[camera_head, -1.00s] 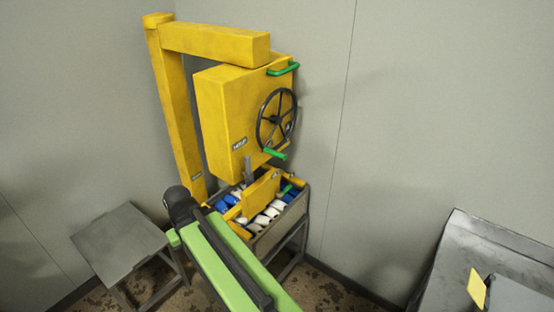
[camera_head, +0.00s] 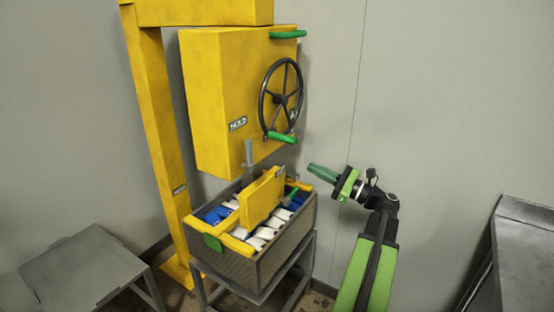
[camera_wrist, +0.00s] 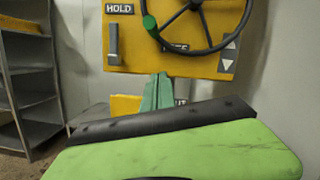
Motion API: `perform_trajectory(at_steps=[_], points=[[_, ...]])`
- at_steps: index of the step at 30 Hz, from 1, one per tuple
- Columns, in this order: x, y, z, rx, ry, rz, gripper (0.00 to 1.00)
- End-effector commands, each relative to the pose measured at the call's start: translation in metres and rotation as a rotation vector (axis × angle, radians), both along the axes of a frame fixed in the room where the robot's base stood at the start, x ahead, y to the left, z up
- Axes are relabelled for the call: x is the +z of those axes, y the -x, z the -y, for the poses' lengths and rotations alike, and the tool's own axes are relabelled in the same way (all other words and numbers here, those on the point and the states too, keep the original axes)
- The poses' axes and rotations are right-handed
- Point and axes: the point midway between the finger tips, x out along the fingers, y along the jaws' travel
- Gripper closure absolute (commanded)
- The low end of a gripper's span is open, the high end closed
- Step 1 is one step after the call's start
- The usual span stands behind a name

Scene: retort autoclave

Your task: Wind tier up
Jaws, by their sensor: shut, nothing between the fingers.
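The yellow hoist box (camera_head: 225,100) hangs from a yellow post and beam. Its black spoked handwheel (camera_head: 281,95) has a green crank handle (camera_head: 282,137) at its lower rim. The wheel also shows in the wrist view (camera_wrist: 196,12), with the green knob (camera_wrist: 150,22) at its left. Below the box, a yellow lifting frame (camera_head: 262,197) sits in a dark crate (camera_head: 262,268) of blue and white packs. My gripper (camera_head: 311,168) is shut and empty, to the right of and below the wheel, apart from it. Its fingertips (camera_wrist: 157,78) show in the wrist view below the panel.
A grey lever (camera_head: 249,155) hangs beneath the HOLD label (camera_head: 237,124). A low grey table (camera_head: 85,268) stands at left and a metal bench (camera_head: 525,235) at right. Wrist view shows grey shelves (camera_wrist: 30,85) at left. Wall space right of the wheel is clear.

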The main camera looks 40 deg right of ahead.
Motion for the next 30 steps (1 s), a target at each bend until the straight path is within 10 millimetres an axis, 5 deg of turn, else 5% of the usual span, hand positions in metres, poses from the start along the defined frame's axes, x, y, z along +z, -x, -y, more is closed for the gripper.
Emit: perform_trajectory(at_steps=[7, 20, 24, 30], points=[[0.007, -0.017, -0.009, 0.010, -0.001, 0.002, 1.00], [0.029, -0.105, -0.041, 0.019, 0.000, 0.001, 1.00], [0.057, -0.100, -0.047, 0.017, 0.001, 0.000, 1.00], [0.064, -0.099, -0.051, 0.017, 0.001, 0.000, 1.00]])
